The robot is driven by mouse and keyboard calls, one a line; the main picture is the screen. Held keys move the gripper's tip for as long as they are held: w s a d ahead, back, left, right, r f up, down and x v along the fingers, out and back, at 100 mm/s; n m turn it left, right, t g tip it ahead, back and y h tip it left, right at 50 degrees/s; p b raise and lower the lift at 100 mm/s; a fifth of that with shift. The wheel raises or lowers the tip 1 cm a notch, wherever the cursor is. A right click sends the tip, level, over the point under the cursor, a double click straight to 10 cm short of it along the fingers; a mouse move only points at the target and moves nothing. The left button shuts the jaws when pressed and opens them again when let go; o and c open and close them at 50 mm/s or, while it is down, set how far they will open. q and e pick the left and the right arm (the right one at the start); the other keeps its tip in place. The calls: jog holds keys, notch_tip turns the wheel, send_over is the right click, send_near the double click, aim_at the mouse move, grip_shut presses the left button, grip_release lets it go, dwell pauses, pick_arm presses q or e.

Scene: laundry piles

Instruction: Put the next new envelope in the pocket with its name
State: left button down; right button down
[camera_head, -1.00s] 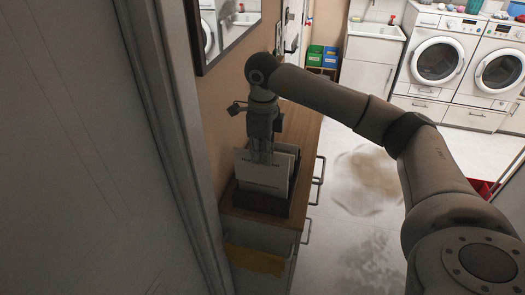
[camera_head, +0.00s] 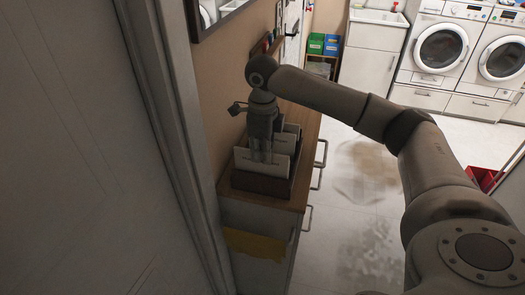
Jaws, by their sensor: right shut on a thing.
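My right gripper (camera_head: 262,158) points straight down over a dark brown pocket holder (camera_head: 262,186) on the wooden cabinet top. It is shut on a white envelope (camera_head: 243,162), which stands upright at the front of the holder, its lower part hidden behind the holder's front wall. More white envelopes (camera_head: 287,141) stand behind it, partly hidden by the gripper. Any names on envelopes or pockets are too small to read. I cannot tell which pocket the held envelope is in. My left gripper is out of view.
The wooden cabinet top (camera_head: 302,128) has free room behind the holder. A yellow cloth (camera_head: 255,244) hangs on the cabinet's front. A wall and door frame close off the left. Washing machines (camera_head: 440,47) and a red bin (camera_head: 482,178) stand across the floor.

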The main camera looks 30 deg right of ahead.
jog(key=shift+f, duration=0.15)
jog(key=c, duration=1.5)
grip_release()
notch_tip(320, 180, up, 12)
